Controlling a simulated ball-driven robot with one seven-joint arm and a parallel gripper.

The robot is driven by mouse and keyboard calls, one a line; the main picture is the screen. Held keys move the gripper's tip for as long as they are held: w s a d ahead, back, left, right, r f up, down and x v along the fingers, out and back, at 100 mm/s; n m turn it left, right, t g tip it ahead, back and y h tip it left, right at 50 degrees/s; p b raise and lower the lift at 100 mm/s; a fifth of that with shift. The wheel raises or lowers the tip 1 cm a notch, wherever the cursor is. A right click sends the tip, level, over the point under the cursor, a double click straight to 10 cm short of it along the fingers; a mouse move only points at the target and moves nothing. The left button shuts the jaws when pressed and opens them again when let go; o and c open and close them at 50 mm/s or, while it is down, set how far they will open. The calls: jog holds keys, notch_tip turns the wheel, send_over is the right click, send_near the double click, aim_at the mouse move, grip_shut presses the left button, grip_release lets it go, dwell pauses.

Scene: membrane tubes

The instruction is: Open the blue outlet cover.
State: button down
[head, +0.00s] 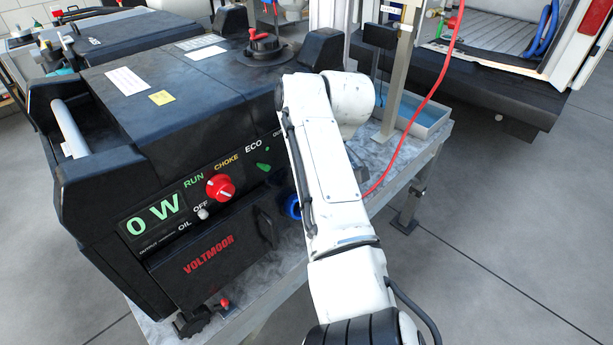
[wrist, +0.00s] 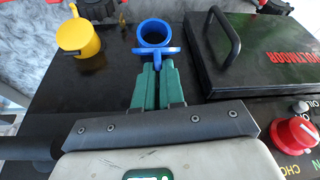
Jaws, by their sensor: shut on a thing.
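The blue outlet cover (wrist: 155,27) is a round, thick-rimmed piece with a flat tab (wrist: 157,51), on the black front panel of the generator (wrist: 98,82). My gripper (wrist: 157,66) has green fingers, close together and shut on the tab. I cannot tell from this angle whether the cover has swung away from its outlet. In the head view, part of the blue cover (head: 292,207) shows just left of my white arm, which hides the gripper. The generator (head: 165,120) stands on a bench.
A yellow round cover (wrist: 77,36) sits left of the blue one in the wrist view. A black hatch with a handle (wrist: 226,38) and a red choke knob (wrist: 294,133) are to the right. A red cable (head: 420,115) hangs right of my arm.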

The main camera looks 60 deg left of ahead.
jog(key=shift+w+f, duration=0.1)
jog(key=c, duration=1.4)
grip_release()
jog(key=shift+w+a+f, duration=0.1)
jog(key=shift+a, duration=0.05)
jog(key=shift+c, duration=0.2)
jog(key=shift+o, duration=1.1)
jog(key=b+v, duration=0.1)
jog(key=v, duration=1)
jog(key=shift+b, duration=0.35)
